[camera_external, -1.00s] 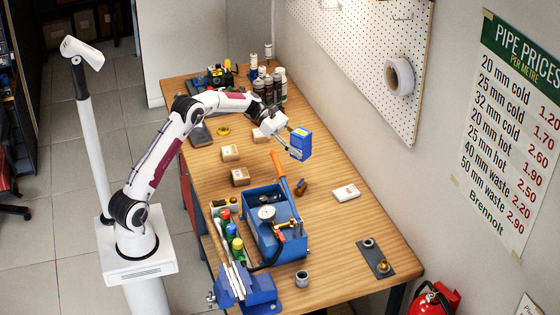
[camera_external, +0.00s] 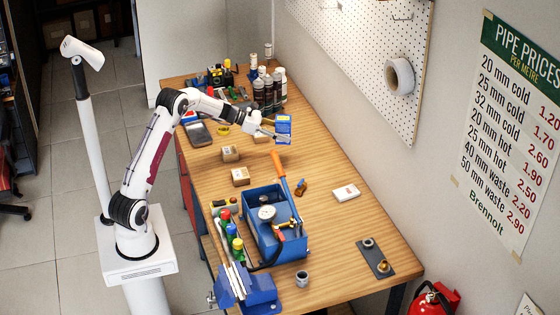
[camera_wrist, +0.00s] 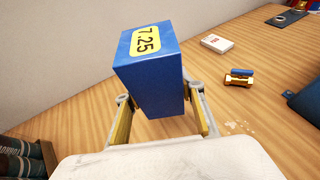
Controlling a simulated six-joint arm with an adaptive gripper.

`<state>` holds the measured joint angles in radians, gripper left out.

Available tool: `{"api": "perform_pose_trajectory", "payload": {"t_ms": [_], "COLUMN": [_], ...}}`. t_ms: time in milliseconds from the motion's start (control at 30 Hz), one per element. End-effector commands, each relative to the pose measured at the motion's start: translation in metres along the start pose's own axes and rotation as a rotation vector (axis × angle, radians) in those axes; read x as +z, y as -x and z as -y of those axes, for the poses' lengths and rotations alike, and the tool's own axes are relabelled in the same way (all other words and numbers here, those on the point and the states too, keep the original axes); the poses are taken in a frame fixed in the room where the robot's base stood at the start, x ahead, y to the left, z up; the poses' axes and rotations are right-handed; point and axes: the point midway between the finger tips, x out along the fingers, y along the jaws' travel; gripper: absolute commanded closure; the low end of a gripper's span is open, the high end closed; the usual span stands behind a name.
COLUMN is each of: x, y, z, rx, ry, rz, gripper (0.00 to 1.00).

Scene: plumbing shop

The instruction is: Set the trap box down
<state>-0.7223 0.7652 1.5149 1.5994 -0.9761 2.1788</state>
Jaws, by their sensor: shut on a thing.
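The trap box is a blue box (camera_external: 284,129) with a yellow label. In the wrist view the box (camera_wrist: 152,70) shows "7.25" on its yellow patch. My gripper (camera_external: 273,135) is shut on it, with a finger on either side in the wrist view (camera_wrist: 158,112). In the external view the box is at the far part of the wooden bench (camera_external: 335,225), seemingly held above the top. The gap under it cannot be judged exactly.
Dark bottles and cans (camera_external: 268,90) crowd the far end. A blue toolbox (camera_external: 275,220) sits nearer, with a white box (camera_external: 346,193) to its right. Bare wood lies right of my gripper.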

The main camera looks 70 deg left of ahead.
Motion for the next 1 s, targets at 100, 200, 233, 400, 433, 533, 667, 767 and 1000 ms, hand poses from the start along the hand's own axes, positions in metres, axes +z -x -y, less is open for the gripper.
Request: {"api": "perform_pose_trajectory", "payload": {"t_ms": [100, 200, 233, 400, 433, 533, 667, 767, 1000], "x": [0.001, -0.001, -0.002, -0.017, -0.021, -0.034, -0.048, -0.055, -0.057], "y": [0.0, -0.001, -0.001, -0.007, -0.009, -0.014, -0.02, -0.023, -0.024], "z": [0.0, 0.0, 0.0, 0.001, 0.001, 0.001, 0.001, 0.001, 0.0], "rx": [-0.001, -0.001, -0.001, -0.003, -0.003, -0.003, -0.002, -0.002, -0.002], "ry": [-0.001, 0.0, 0.0, 0.002, 0.003, 0.003, 0.002, 0.0, -0.001], "rz": [0.001, 0.001, 0.001, -0.001, -0.001, -0.001, 0.0, 0.0, 0.001], "gripper": [0.88, 0.88, 0.88, 0.88, 0.88, 0.88, 0.88, 0.88, 0.88]}}
